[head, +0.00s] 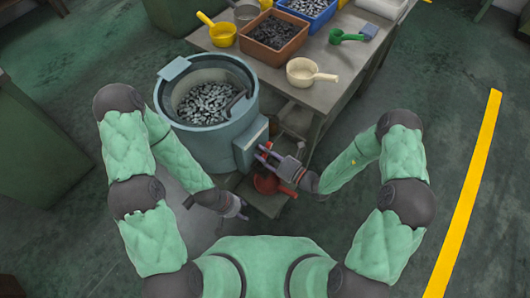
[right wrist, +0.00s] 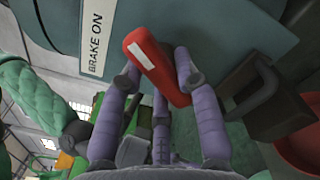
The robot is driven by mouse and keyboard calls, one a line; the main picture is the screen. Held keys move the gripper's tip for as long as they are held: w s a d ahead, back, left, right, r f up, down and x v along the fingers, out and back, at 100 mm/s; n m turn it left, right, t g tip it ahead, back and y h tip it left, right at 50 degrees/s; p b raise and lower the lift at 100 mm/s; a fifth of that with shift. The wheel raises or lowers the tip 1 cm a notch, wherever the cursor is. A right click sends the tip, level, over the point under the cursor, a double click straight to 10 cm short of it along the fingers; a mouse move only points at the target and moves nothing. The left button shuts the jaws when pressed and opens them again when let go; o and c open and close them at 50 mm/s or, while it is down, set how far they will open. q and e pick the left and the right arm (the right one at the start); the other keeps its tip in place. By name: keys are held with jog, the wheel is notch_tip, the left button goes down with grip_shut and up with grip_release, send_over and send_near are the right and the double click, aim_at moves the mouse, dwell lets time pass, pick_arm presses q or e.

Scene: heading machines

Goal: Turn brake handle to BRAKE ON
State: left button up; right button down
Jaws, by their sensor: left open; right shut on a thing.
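The brake handle (right wrist: 146,57) is a red bar with a white stripe, on the blue-grey side of the round machine (head: 246,157). In the right wrist view it slants from upper left to lower right, next to the BRAKE ON label (right wrist: 94,43) on its left. My right gripper (right wrist: 158,72) is shut on the handle, one finger on each side; it also shows in the head view (head: 268,155) at the machine's front box. My left gripper (head: 241,213) is open and empty, low in front of the machine and apart from it.
The machine's bowl holds many small metal parts. A workbench (head: 335,84) behind it bears an orange-brown bin (head: 273,58), a blue bin, scoops and a cream pan (head: 304,72). A red object (head: 266,185) lies below my right gripper. Floor at right is clear.

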jog(key=n+p, duration=0.1)
jog(key=n, duration=0.1)
jog(key=shift+n+p, duration=0.4)
jog(key=n+p, duration=0.1)
jog(key=n, duration=0.1)
jog(key=shift+f+n, duration=0.1)
jog(key=shift+n, duration=0.3)
jog(key=n+p, duration=0.1)
jog(key=n, duration=0.2)
jog(key=shift+f, duration=0.1)
jog(key=shift+w+d+f+n+p, duration=0.1)
jog(key=shift+n+p, duration=0.25)
jog(key=shift+n, duration=0.65)
jog(key=shift+f+n+p, duration=0.1)
jog(key=shift+n+p, duration=0.25)
jog(key=shift+n, duration=0.65)
jog(key=c, duration=0.9)
grip_release()
